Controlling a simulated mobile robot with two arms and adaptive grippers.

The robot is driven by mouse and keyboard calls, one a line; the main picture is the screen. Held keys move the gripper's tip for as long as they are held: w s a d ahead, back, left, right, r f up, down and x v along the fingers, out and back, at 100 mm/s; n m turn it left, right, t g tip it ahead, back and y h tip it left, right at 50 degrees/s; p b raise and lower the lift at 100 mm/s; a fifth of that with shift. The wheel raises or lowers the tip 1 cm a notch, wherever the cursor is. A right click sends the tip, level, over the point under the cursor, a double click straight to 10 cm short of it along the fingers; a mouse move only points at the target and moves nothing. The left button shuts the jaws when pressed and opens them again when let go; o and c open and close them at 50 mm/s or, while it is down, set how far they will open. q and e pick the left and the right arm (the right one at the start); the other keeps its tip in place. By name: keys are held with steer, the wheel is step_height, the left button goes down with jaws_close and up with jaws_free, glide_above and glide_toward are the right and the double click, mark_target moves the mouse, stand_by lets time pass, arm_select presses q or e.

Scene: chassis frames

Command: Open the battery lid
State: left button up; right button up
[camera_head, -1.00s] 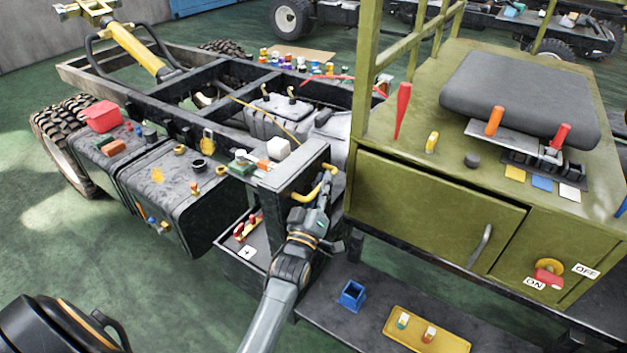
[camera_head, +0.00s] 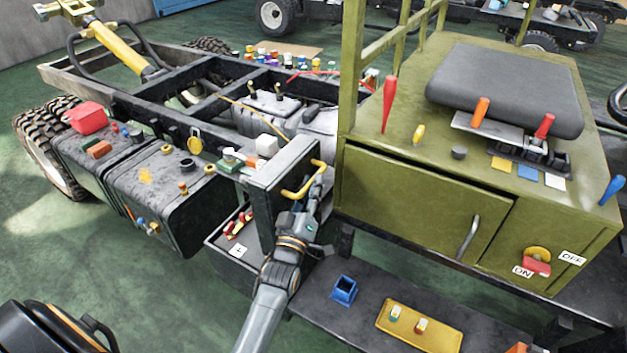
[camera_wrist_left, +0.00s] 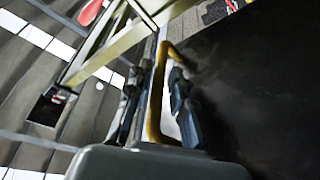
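The battery lid (camera_head: 265,213) is a dark panel with a yellow bar handle (camera_head: 302,187). It stands upright above the battery box. The box (camera_head: 226,260) is open toward the left side, with red terminals (camera_head: 238,224) and a plus label (camera_head: 238,251) showing. My left gripper (camera_head: 317,187) is at the handle, in front of the lid's right part. In the left wrist view the handle (camera_wrist_left: 155,100) runs between my two fingers (camera_wrist_left: 158,105), with gaps showing beside it, so the fingers look open around it. My right gripper is not in view.
The olive cabinet (camera_head: 420,200) stands close to the right of my left arm. Below it, a dark shelf holds a blue box (camera_head: 344,289) and a yellow tray (camera_head: 384,322). A black tank (camera_head: 160,200) is to the left of the lid. Small items (camera_head: 245,158) sit behind the lid.

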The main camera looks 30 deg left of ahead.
arm_select(q)
steer(key=v, duration=1)
steer(key=shift+s, duration=0.25)
steer(key=shift+d, duration=0.1)
steer(key=s+d+f+m+g+h, duration=0.1)
steer(key=s+d+f+m+g, duration=0.15)
steer(key=f, duration=0.85)
steer(key=s+d+f+m+g+h, duration=0.2)
steer(key=s+f+g, duration=0.15)
steer(key=f, duration=0.75)
steer(key=s+d+f+m+g+h, duration=0.1)
steer(key=s+d+f+m+g, duration=0.2)
steer(key=f, duration=0.9)
steer(key=s+a+f+m+g, duration=0.15)
steer(key=s+f+g, duration=0.45)
steer(key=s+f, duration=0.75)
steer(key=s+a+f+m+g, duration=0.1)
steer(key=s+a+f+g, duration=0.1)
steer(key=s, duration=0.7)
steer(key=s+a+f+m+g, duration=0.1)
steer(key=s+a+f+g, duration=0.1)
steer(key=s, duration=0.7)
step_height(320, 180, down, 2)
steer(key=shift+s+f+m+g+y, duration=0.1)
steer(key=shift+s+m+g+y, duration=0.25)
steer(key=shift+g, duration=0.25)
